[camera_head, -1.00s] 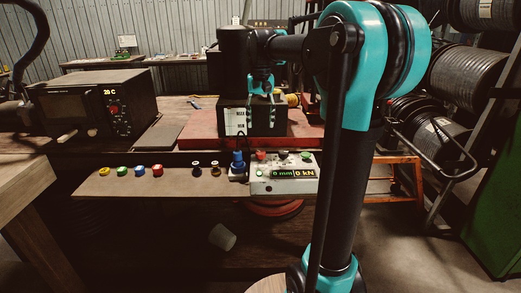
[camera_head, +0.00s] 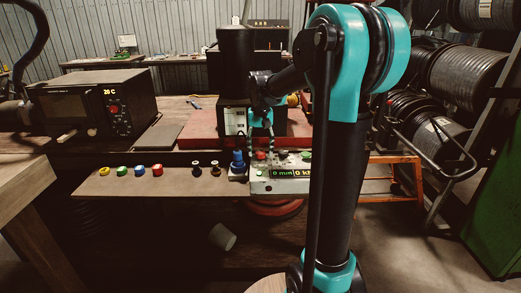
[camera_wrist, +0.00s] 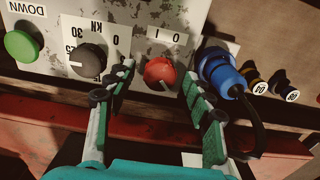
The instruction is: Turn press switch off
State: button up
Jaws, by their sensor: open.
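The press control box (camera_head: 262,187) is light grey with a "0 mm 0 kN" display. A red knob (camera_wrist: 160,73) marked I and O sits on it in the wrist view, with a pale pointer mark on its face. This looks like the press switch. My gripper (camera_wrist: 157,78) is open, with one finger on each side of the red knob and no clear contact. In the head view my gripper (camera_head: 260,148) points down just over the box's red knob (camera_head: 260,156).
A dark grey knob (camera_wrist: 87,60) and a green button (camera_wrist: 21,46) sit to the left in the wrist view. A blue plug (camera_wrist: 222,74) with a black cable is close to the right finger. Coloured buttons (camera_head: 139,171) line the panel at left.

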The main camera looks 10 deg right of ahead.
jog(key=shift+c, duration=0.5)
jog(key=c, duration=1.1)
jog(key=shift+o, duration=0.2)
jog(key=shift+n, duration=0.4)
jog(key=n, duration=1.3)
jog(key=shift+n, duration=2)
